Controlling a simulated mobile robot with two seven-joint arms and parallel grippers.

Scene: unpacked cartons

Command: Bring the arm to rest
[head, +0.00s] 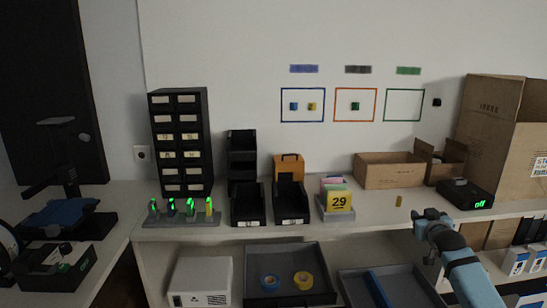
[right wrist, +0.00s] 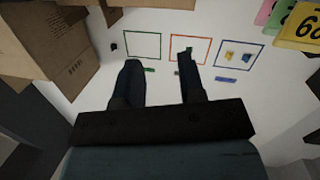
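My right arm, light blue with a dark wrist, comes in from the lower right of the head view. Its gripper (head: 430,215) is over the front edge of the white counter (head: 375,203), right of a small yellowish piece (head: 399,200). In the right wrist view its two dark fingers stand apart (right wrist: 158,72) with nothing between them but the wall behind. The gripper is open and empty. My left arm and gripper do not show.
Cardboard boxes (head: 503,128) fill the counter's right end, beside a black device reading "off" (head: 466,195). A yellow "29" card block (head: 339,202), black bins (head: 248,204) and a drawer tower (head: 181,143) stand further left. Grey trays (head: 390,290) lie below.

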